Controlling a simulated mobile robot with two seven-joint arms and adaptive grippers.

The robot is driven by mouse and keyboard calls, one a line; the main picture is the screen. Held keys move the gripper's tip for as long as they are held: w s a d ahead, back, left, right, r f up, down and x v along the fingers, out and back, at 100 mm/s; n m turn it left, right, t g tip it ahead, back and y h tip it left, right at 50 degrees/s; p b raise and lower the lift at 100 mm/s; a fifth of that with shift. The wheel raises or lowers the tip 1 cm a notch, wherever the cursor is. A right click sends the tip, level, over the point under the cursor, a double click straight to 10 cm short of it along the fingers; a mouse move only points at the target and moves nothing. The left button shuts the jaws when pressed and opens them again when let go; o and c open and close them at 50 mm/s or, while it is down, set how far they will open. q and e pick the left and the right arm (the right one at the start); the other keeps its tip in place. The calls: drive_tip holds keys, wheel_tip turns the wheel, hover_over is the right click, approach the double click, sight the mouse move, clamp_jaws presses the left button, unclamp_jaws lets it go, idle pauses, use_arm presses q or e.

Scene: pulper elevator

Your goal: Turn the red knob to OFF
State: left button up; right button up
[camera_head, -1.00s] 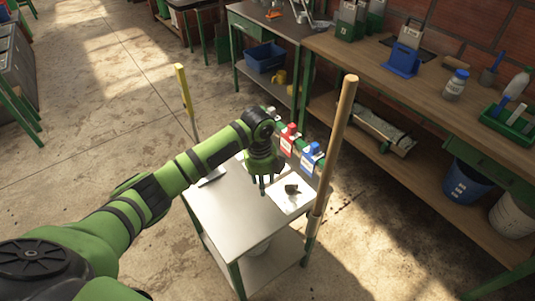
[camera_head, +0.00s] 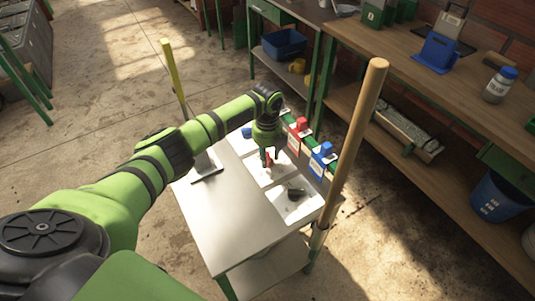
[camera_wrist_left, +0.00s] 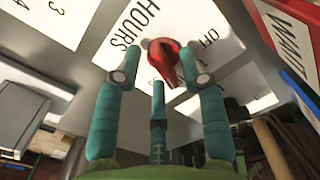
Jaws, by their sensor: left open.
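The red knob (camera_head: 268,160) sits on a white label plate (camera_head: 262,176) on the small grey metal cart. In the left wrist view the red knob (camera_wrist_left: 164,61) shows between the words HOURS and OFF printed on the white plate. Its narrow end points down and slightly right in that picture. My left gripper (camera_head: 266,157) hangs over the knob. In the left wrist view its teal fingers (camera_wrist_left: 163,78) are spread open, with one on each side of the knob and one below it. I cannot tell whether any finger touches the knob. My right gripper is out of view.
A black knob (camera_head: 295,192) and a blue knob (camera_head: 247,132) sit on neighbouring plates. Red (camera_head: 300,123) and blue (camera_head: 325,149) tagged pieces line the cart's far edge. A tall wooden pole (camera_head: 352,140) stands at the right, and a yellow handle (camera_head: 171,70) at the left.

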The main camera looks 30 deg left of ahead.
use_arm(q)
drive_tip(key=shift+f, duration=0.1)
clamp_jaws()
drive_tip(key=shift+d+n+p, duration=0.1)
drive_tip(key=shift+n+p, duration=0.9)
drive_tip(key=shift+n, duration=0.4)
drive_tip(key=n+p, duration=0.2)
drive_tip(key=n, duration=0.2)
drive_tip(key=shift+n, duration=0.3)
drive_tip(key=n+p, duration=0.1)
drive_tip(key=n, duration=0.3)
drive_tip(key=shift+d+p, duration=0.15)
drive_tip(key=shift+p, duration=0.25)
drive_tip(key=shift+n+p, duration=0.55)
drive_tip(key=shift+n, duration=1.75)
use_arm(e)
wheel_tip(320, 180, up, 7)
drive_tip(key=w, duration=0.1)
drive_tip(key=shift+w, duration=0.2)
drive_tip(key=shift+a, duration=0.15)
